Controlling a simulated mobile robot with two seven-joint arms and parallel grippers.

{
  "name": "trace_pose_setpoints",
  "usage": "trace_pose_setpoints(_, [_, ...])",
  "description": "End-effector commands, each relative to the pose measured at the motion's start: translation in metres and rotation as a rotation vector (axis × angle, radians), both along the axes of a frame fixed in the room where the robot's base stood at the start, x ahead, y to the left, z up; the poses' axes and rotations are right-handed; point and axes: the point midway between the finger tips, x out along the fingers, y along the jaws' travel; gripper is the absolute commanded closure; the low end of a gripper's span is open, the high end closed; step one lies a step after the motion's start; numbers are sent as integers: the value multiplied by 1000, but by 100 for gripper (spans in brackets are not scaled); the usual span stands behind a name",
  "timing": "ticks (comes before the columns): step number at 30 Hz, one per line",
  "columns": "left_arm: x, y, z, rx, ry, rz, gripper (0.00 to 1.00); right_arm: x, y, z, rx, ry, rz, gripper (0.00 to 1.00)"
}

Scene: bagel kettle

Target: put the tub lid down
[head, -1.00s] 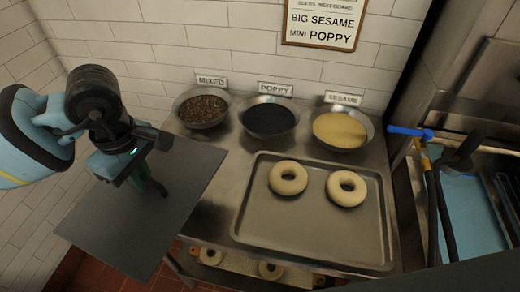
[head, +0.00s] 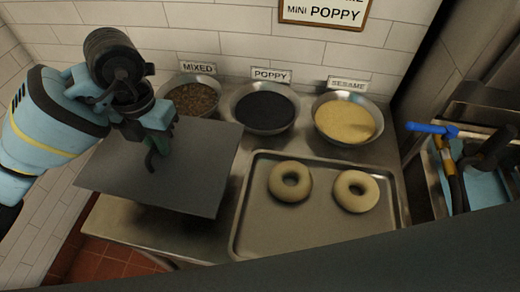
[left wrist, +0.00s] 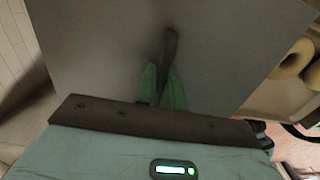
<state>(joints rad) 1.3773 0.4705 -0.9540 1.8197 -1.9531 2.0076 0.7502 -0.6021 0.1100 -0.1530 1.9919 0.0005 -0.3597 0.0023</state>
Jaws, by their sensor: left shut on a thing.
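The tub lid (head: 195,165) is a flat grey square sheet with a dark handle in its middle. It lies roughly level over the left part of the steel counter in the head view; whether it touches the counter I cannot tell. My left gripper (head: 158,150) is shut on the lid's handle. In the left wrist view, the green fingertips (left wrist: 162,88) close on the dark handle (left wrist: 168,60), and the lid (left wrist: 90,50) fills most of the picture. My right gripper is not in view.
Bowls of mixed seeds (head: 193,97), poppy (head: 264,108) and sesame (head: 345,120) stand along the wall. A tray (head: 320,225) with two bagels (head: 290,182) (head: 356,191) lies right of the lid. A blue-handled tap (head: 430,129) is at the far right. A dark bar crosses the bottom right.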

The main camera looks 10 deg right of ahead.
Motion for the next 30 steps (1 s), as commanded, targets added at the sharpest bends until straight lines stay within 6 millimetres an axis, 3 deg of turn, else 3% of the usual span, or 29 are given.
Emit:
trace_pose_setpoints(13, [0,-1,-3,-1,0,25,100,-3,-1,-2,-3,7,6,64])
trace_pose_setpoints(24, [0,0,-57,0,1,25,100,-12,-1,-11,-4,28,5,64])
trace_pose_setpoints(30, [1,0,-62,-1,-3,24,100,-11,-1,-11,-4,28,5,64])
